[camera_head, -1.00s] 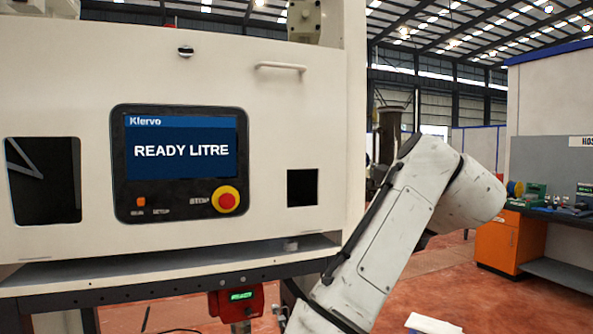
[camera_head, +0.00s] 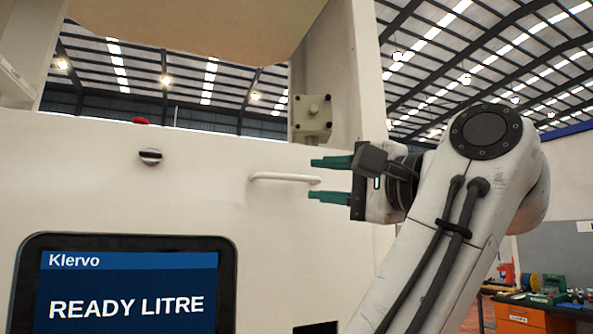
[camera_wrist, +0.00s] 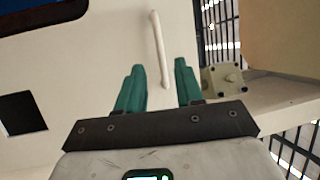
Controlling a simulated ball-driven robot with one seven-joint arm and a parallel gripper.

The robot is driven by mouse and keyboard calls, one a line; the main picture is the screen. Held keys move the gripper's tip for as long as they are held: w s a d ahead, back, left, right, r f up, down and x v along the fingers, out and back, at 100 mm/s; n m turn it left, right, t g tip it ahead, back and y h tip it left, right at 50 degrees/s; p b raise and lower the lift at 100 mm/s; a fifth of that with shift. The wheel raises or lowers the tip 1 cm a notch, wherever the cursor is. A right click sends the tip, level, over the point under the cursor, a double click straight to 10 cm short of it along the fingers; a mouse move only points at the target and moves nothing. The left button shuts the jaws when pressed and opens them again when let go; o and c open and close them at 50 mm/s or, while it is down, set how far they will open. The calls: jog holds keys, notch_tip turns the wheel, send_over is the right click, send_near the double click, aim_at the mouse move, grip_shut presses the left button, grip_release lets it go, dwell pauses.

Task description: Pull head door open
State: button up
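The head door is the cream front panel (camera_head: 120,185) of the machine, and it looks shut. Its pale bar handle (camera_head: 284,177) lies level on the upper right of the panel. A dark latch knob (camera_head: 150,156) sits left of the handle. My gripper (camera_head: 322,178) is open, with green fingers pointing left at the handle's right end. In the wrist view the handle (camera_wrist: 160,50) runs lengthwise ahead of my gripper (camera_wrist: 158,75), in line with the gap between the fingertips. I see no grip on the handle.
A display screen (camera_head: 125,290) reading READY LITRE is set in the panel below. A beige box (camera_head: 312,118) is fixed to the frame post above the handle's right end. An orange workbench (camera_head: 520,315) stands far right.

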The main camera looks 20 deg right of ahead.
aim_at(292, 179)
jog(key=p+x, duration=0.2)
jog(key=x, duration=0.4)
jog(key=shift+w+a, duration=0.1)
jog(key=shift+w, duration=0.05)
jog(key=shift+c, duration=0.5)
grip_shut()
dwell(0.8)
